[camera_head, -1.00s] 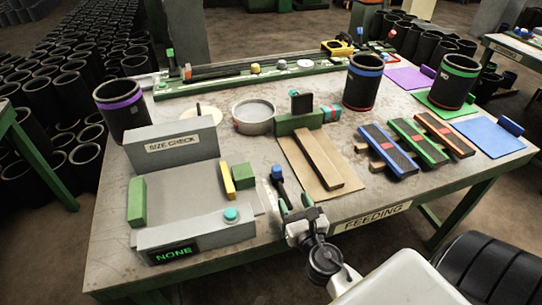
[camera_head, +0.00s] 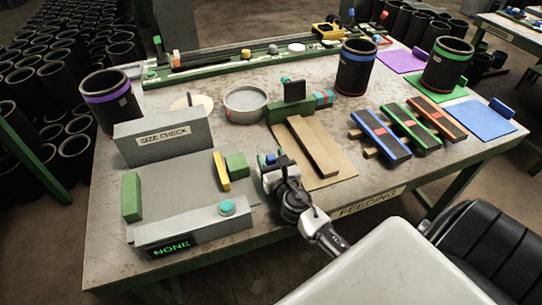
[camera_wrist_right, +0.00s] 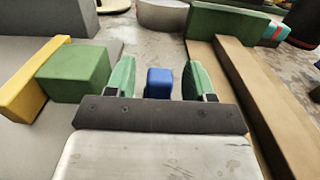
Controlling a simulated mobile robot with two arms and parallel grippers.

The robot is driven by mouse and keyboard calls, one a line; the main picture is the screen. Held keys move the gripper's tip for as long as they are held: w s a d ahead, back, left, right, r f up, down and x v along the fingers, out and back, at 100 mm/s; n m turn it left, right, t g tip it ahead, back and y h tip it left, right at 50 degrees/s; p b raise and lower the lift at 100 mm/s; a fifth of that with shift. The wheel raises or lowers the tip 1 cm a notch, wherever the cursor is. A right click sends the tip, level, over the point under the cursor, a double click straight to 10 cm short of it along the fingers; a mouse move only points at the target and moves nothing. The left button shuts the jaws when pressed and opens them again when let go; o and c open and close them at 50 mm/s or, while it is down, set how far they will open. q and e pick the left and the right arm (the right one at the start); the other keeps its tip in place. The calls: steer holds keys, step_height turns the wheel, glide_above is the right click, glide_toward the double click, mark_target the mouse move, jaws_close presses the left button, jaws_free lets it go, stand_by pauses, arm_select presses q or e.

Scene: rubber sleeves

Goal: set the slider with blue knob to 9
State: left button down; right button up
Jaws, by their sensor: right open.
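A small blue knob (camera_wrist_right: 159,83) shows in the right wrist view between the green fingertips of my right gripper (camera_wrist_right: 158,78). The fingers stand apart, with a gap on each side of the knob. In the head view my right gripper (camera_head: 273,162) is over the table's front part, beside a green block (camera_head: 237,165), and largely covers the blue knob (camera_head: 270,158). The slider's track and any numbers on it cannot be made out. My left gripper is not in view.
A yellow plate (camera_head: 221,171) and the grey size-check station (camera_head: 190,224) are left of the gripper. A wooden bar (camera_head: 313,147) on a brown board is close on its right. A grey ring (camera_head: 246,103) and a green block with a black plate (camera_head: 289,109) stand behind.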

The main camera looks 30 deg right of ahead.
steer(key=shift+w, duration=0.3)
